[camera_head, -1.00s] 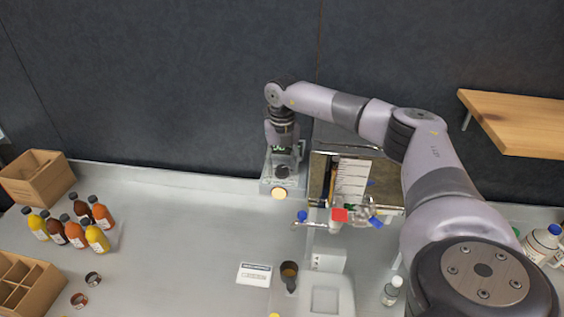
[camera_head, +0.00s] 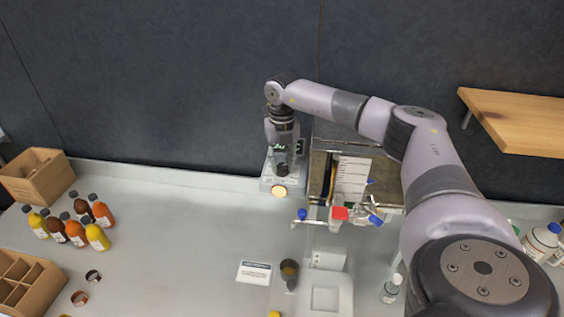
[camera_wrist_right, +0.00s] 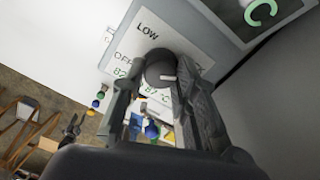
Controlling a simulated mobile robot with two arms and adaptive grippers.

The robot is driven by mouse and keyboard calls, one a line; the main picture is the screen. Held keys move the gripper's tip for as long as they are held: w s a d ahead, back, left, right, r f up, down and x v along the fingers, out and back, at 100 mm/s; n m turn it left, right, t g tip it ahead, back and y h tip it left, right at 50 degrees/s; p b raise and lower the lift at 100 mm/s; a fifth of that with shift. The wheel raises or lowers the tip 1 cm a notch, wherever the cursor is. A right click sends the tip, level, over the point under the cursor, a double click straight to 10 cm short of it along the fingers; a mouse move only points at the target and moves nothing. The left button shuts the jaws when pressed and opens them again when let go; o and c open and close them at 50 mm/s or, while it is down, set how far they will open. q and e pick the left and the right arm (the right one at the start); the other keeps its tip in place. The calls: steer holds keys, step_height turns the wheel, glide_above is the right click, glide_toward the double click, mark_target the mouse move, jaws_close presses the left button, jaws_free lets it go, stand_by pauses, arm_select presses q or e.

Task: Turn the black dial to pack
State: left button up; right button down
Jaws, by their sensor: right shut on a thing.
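The black dial (camera_wrist_right: 160,70) sits on a pale control panel (camera_wrist_right: 185,30) in the right wrist view, with a light pointer mark on its face. "LOW" and "OFF" are printed near it; other labels are partly hidden by my fingers. My right gripper (camera_wrist_right: 160,90) has its two fingers on either side of the dial and is shut on it. In the head view my right gripper (camera_head: 282,155) reaches down to the small control box (camera_head: 280,185), where the dial (camera_head: 282,169) shows small and dark. My left gripper is not in view.
A metal evaporator (camera_head: 318,180) with coloured valve handles stands right of the control box. A wooden shelf (camera_head: 520,115) juts out at the right. The counter's middle left is clear.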

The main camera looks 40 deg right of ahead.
mark_target(282, 166)
steer(key=shift+n, duration=0.4)
steer(key=n, duration=0.4)
steer(key=shift+n, duration=0.4)
steer(key=n+b, duration=0.1)
steer(key=n, duration=0.5)
steer(key=shift+w+r, duration=0.1)
steer(key=shift+d, duration=0.1)
steer(key=c, duration=1.2)
jaws_free()
steer(key=shift+c, duration=0.2)
step_height(282, 166, up, 12)
